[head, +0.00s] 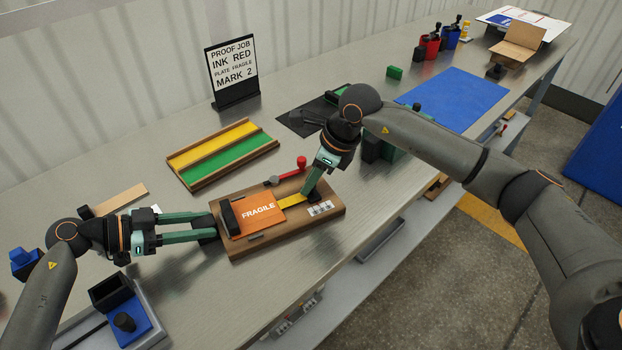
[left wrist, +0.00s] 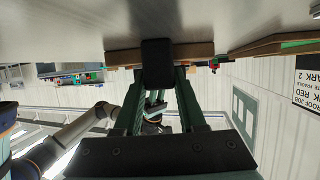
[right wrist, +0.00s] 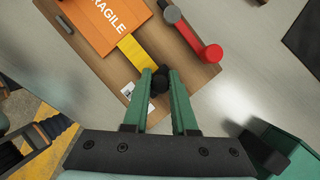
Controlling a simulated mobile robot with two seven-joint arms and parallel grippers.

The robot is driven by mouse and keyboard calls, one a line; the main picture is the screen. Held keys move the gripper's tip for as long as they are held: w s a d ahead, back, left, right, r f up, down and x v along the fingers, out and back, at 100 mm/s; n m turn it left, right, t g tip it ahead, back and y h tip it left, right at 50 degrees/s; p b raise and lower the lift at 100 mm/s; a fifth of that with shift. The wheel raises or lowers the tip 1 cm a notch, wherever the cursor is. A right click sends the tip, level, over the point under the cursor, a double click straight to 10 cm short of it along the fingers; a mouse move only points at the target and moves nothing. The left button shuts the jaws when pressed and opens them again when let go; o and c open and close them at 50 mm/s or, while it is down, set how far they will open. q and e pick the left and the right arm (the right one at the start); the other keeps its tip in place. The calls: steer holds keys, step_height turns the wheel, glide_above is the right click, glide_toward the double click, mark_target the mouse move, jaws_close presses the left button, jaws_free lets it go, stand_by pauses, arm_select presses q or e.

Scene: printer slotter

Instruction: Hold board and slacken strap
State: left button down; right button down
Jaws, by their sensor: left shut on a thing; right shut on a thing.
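A brown wooden board (head: 326,212) lies on the grey bench, with an orange FRAGILE plate (head: 254,222) on it. A yellow strap (head: 290,202) runs from the plate to a black knob, seen in the right wrist view (right wrist: 160,84). My right gripper (head: 311,192) is shut on that knob. My left gripper (head: 212,229) is shut on a black block at the board's left end, seen in the left wrist view (left wrist: 157,62).
A yellow and green tray (head: 220,152) lies behind the board. A PROOF JOB sign (head: 232,72) stands further back. A blue mat (head: 455,97) lies at the right. A blue box with a black knob (head: 125,322) is at the front left, near my left arm.

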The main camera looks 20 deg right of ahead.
mark_target(316, 206)
stand_by(0.5)
steer(key=shift+s+a, duration=0.15)
steer(key=shift+a, duration=0.85)
steer(key=shift+s+a, duration=0.1)
steer(key=shift+a, duration=0.9)
steer(key=c, duration=0.7)
jaws_free()
steer(key=shift+d, duration=0.1)
steer(key=shift+d+r, duration=0.1)
steer(key=shift+r, duration=0.1)
steer(key=v, duration=1.1)
steer(key=shift+s+r, duration=0.1)
steer(key=shift+r, duration=0.25)
